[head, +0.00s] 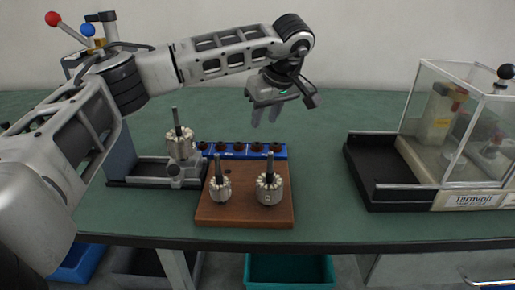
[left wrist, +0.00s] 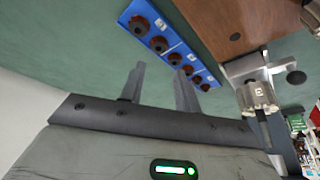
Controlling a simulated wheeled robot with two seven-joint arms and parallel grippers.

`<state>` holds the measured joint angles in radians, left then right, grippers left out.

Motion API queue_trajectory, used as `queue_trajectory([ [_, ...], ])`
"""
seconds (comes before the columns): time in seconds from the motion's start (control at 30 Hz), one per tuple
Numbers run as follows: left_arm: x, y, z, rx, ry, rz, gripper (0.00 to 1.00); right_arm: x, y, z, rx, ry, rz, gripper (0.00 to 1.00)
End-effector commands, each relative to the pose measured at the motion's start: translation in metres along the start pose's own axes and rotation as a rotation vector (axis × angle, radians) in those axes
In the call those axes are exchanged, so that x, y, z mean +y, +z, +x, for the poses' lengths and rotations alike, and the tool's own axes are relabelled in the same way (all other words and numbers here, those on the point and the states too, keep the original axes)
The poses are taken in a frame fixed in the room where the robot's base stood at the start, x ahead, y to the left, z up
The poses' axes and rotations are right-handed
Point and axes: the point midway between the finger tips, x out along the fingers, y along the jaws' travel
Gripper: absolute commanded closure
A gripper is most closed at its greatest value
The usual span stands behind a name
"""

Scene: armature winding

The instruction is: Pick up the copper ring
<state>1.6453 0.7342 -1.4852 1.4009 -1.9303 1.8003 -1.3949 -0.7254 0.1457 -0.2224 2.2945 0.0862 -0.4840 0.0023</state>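Several small dark copper-brown rings sit in a row in a blue tray (head: 230,155) behind the wooden board. One copper ring (head: 257,146) shows near the tray's right part; the row also shows in the left wrist view, with the largest ring (left wrist: 139,25) at its upper left end. My left gripper (head: 266,115) hangs above and behind the tray's right part, fingers pointing down. In the left wrist view its two fingers (left wrist: 159,88) stand apart with nothing between them, and the tray lies beyond the fingertips. My right gripper is in neither view.
A wooden board (head: 245,215) holds two armatures (head: 269,189) with upright shafts. A third armature (head: 180,142) stands on a grey press fixture (head: 150,170) at the left. A clear-covered machine (head: 455,125) with a black tray (head: 375,180) stands right. The green table between is clear.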

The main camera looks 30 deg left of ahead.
Motion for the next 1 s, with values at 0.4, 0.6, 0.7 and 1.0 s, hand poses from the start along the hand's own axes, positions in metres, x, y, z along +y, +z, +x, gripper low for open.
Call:
queue_trajectory([
  [0.4,0.001,0.002,0.046,-0.002,-0.001,0.000,0.68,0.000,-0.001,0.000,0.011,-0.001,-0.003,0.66],
  [0.6,0.002,0.004,0.077,-0.001,-0.001,0.000,0.68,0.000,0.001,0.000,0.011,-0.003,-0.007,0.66],
  [0.7,0.002,0.004,0.086,-0.002,0.001,0.000,0.68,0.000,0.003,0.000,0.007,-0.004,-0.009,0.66],
  [1.0,0.002,0.004,0.088,-0.001,0.002,0.000,0.73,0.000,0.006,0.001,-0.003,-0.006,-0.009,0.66],
])
